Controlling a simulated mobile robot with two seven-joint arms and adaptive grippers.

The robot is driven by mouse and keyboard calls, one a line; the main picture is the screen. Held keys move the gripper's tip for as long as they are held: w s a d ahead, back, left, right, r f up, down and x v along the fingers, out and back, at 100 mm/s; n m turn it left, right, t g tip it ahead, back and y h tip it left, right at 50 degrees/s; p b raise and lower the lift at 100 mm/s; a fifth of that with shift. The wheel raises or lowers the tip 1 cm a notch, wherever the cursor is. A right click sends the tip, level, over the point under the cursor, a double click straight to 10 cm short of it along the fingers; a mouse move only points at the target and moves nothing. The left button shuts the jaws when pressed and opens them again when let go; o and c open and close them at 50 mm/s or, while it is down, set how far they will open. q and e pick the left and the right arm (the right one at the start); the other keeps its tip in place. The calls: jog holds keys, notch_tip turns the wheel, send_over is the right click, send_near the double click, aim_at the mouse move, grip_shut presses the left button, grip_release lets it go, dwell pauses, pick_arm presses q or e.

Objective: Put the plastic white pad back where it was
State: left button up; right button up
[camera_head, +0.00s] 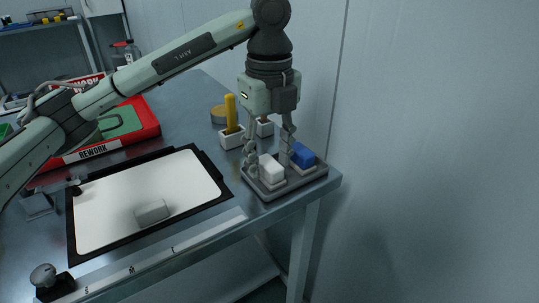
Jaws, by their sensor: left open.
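The white pad (271,171) sits on the left part of a grey two-place fixture (269,193) near the table's right corner. A blue pad (303,155) sits on the fixture to its right. My left gripper (268,163) points down over the fixture. It is open, with one finger on each side of the white pad; whether they touch it I cannot tell. A light grey block (152,212) lies on the white board (110,205) at the front. My right gripper is not in view.
Behind the gripper stand white holders, one with a yellow piece (231,112), and a tan round item (219,114). A red REWORK tray (140,122) lies at the back left. A pale wall is close on the right.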

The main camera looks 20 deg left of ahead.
aim_at(270, 162)
pick_arm(q)
jog(key=shift+r, duration=0.15)
notch_tip(270, 162, up, 2)
jog(key=shift+w+r, duration=0.1)
notch_tip(270, 162, up, 10)
jog(key=p, duration=0.1)
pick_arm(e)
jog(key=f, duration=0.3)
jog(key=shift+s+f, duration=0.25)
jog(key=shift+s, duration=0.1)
